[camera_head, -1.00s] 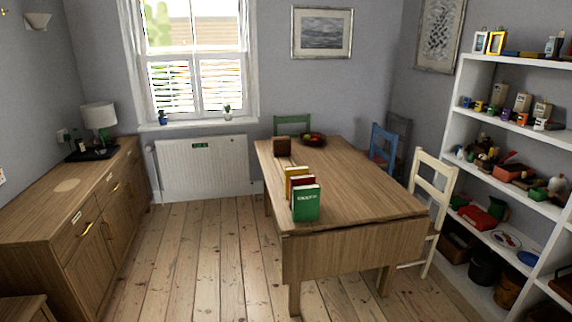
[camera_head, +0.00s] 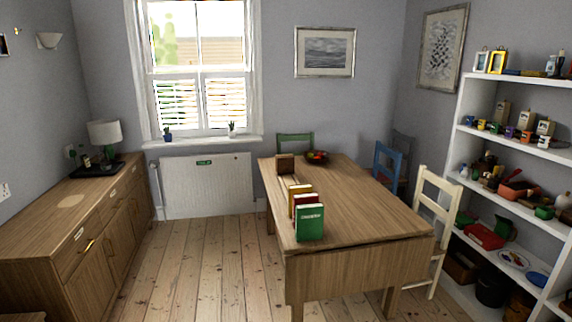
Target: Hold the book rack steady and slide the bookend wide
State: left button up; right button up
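The book rack (camera_head: 290,180) sits lengthwise near the left edge of the wooden table (camera_head: 350,200). At its near end stand a green book (camera_head: 310,222), a red book (camera_head: 305,200) and a yellow book (camera_head: 298,190), upright and close together. At its far end stands a brown wooden block, seemingly the bookend (camera_head: 285,163), with a gap between it and the books. The books hide much of the rack's near part. Neither of my grippers is in view.
A fruit bowl (camera_head: 316,157) stands on the table beyond the rack. A white chair (camera_head: 436,205) and a blue chair (camera_head: 387,165) are on the table's right. A sideboard (camera_head: 95,235) lines the left wall. Bare floor (camera_head: 215,260) lies between sideboard and table.

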aim_at(285, 166)
jog(key=i+j+u, duration=0.35)
jog(key=i, duration=0.25)
jog(key=i+j+u, duration=0.3)
jog(key=i, duration=0.3)
jog(key=i+j+u, duration=0.1)
jog(key=i+u, duration=0.25)
jog(key=i, duration=0.3)
jog(key=i+z, duration=0.2)
jog(key=i, duration=0.45)
jog(key=i+z, duration=0.15)
jog(key=i, duration=0.5)
jog(key=i+j+z, duration=0.2)
jog(key=i, duration=0.5)
jog(key=i+z, duration=0.4)
jog(key=i+j+z, duration=0.1)
jog(key=z, duration=0.25)
jog(key=i+j+z, duration=0.2)
jog(key=i+z, duration=0.2)
jog(key=i+j+z, duration=0.2)
jog(key=z, duration=0.2)
